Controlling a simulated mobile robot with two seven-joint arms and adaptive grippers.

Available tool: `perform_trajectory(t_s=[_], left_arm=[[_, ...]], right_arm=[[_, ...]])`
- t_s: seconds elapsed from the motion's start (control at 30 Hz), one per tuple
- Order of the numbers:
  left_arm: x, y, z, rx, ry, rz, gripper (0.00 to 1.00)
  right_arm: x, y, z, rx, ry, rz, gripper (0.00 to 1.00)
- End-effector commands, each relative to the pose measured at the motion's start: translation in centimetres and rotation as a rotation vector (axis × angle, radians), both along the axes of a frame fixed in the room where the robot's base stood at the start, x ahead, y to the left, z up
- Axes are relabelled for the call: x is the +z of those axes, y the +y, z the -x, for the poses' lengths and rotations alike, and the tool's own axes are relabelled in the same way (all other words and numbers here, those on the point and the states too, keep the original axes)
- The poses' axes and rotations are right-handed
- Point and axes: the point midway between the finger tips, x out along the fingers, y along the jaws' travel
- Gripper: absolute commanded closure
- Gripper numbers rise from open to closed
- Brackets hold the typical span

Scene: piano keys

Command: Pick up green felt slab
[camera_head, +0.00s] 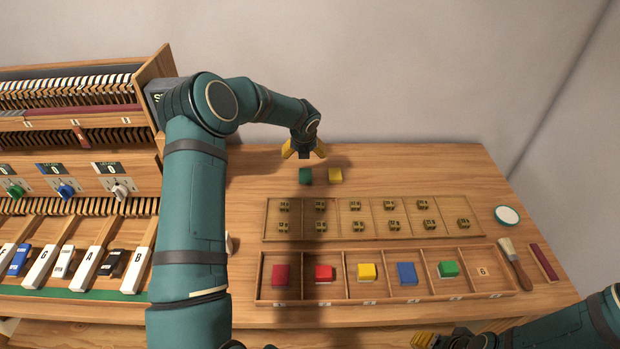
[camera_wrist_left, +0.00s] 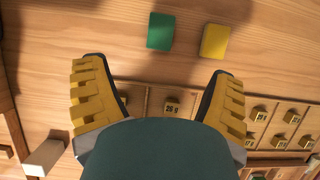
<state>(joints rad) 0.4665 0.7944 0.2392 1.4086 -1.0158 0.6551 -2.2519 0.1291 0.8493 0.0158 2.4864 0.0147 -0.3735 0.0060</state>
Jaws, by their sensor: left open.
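A green felt slab (camera_head: 305,176) lies on the bare wooden table, left of a yellow slab (camera_head: 335,175). In the left wrist view the green slab (camera_wrist_left: 160,31) lies just beyond my fingertips, roughly between their lines, with the yellow slab (camera_wrist_left: 214,41) to its right. My left gripper (camera_head: 303,150) is open and empty above the table, behind the green slab in the head view; its spread yellow fingers fill the sides of the left wrist view (camera_wrist_left: 155,70). My right gripper (camera_head: 424,340) shows only partly at the bottom edge, and its opening is unclear.
A shallow divided tray (camera_head: 268,232) holds small numbered blocks. A nearer tray (camera_head: 259,285) holds coloured slabs, including another green one (camera_head: 448,269). A piano mechanism (camera_head: 75,150) stands left. A brush (camera_head: 515,265) and round white-topped object (camera_head: 507,215) lie right.

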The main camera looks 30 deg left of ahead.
Motion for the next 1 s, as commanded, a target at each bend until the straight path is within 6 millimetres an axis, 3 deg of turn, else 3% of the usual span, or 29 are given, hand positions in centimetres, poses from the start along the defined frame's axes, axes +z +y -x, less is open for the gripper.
perform_trajectory(t_s=[0.5,0.77,1.0], left_arm=[[-7.3,1.3,-2.4,0.0,0.0,0.004,0.15],[-9.0,1.7,-2.9,0.0,0.001,0.003,0.15],[-12.3,2.2,-3.5,0.0,0.001,0.003,0.15]], right_arm=[[-1.0,0.1,0.1,0.004,0.003,-0.001,0.53],[-1.1,0.1,0.2,0.006,0.004,-0.001,0.53],[-1.5,0.1,0.3,0.007,0.006,-0.001,0.53]])
